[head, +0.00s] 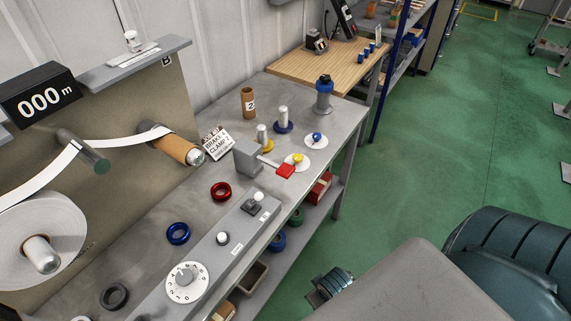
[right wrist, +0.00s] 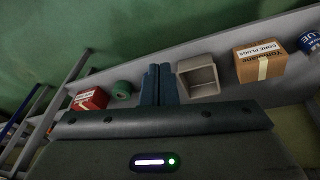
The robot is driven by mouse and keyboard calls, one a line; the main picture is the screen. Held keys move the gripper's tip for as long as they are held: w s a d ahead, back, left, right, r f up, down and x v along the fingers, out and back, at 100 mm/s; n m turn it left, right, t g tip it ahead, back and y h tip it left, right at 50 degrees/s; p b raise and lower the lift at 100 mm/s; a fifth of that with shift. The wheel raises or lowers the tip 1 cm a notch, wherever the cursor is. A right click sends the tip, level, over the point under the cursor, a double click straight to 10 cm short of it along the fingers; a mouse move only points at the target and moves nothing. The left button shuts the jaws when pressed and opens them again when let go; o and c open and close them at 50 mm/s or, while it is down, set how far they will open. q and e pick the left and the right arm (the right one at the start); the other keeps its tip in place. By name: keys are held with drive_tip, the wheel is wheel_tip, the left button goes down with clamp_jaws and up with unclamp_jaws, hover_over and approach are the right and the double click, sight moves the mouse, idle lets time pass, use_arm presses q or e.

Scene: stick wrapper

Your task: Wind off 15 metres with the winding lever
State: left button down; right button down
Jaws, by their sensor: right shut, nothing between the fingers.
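A black counter (head: 40,97) reads 000 m. Below it is a large white roll (head: 62,222). Its strip passes over a grey roller (head: 84,152) to a brown core (head: 170,147) on a spindle. A grey control box (head: 205,255) on the bench carries a white-knobbed lever (head: 257,198) in a dark slot, a second white knob (head: 222,238) and a numbered dial (head: 187,281). The lever's label is too small to read. My right gripper (head: 332,284) is low beside the bench, away from the box; in the right wrist view its fingers (right wrist: 159,84) are together and empty. My left gripper is out of view.
A red-handled clamp (head: 284,171) stands by a sign (head: 217,143) reading brake clamp 2. Red (head: 221,191), blue (head: 178,233) and black (head: 114,296) rings lie on the bench. The lower shelf holds a beige bin (right wrist: 198,77) and a carton (right wrist: 262,62). Green floor right is mostly open.

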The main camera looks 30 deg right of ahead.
wheel_tip(320, 180, up, 17)
drive_tip(key=w+t+h+p, duration=0.1)
drive_tip(key=w+t, duration=0.1)
drive_tip(key=w+d+r+m+t+h, duration=0.1)
drive_tip(key=w+d+r+t+h, duration=0.1)
drive_tip(key=w+d+r+t, duration=0.4)
drive_tip(key=w+d+r+m+t+h, duration=0.1)
drive_tip(key=w+r+t+h, duration=0.15)
drive_tip(key=w+r, duration=0.6)
drive_tip(key=w+a+r+n+t+y, duration=0.3)
drive_tip(key=w+a+r+n+y, duration=0.1)
drive_tip(key=r+n+y, duration=0.35)
drive_tip(key=w+a+r+n+t+y, duration=0.4)
drive_tip(key=w+r+n+y, duration=0.15)
drive_tip(key=r+y, duration=0.25)
wheel_tip(320, 180, down, 5)
drive_tip(key=w+n+g+y, duration=0.2)
drive_tip(key=n+g, duration=0.4)
drive_tip(key=g, duration=0.2)
drive_tip(key=d+f+m+g+h, duration=0.2)
drive_tip(key=d+f+g+h, duration=0.3)
drive_tip(key=d, duration=0.4)
drive_tip(key=shift+w+f+h+p, duration=0.3)
drive_tip(key=shift+w+f+h, duration=0.15)
drive_tip(key=shift+f, duration=0.35)
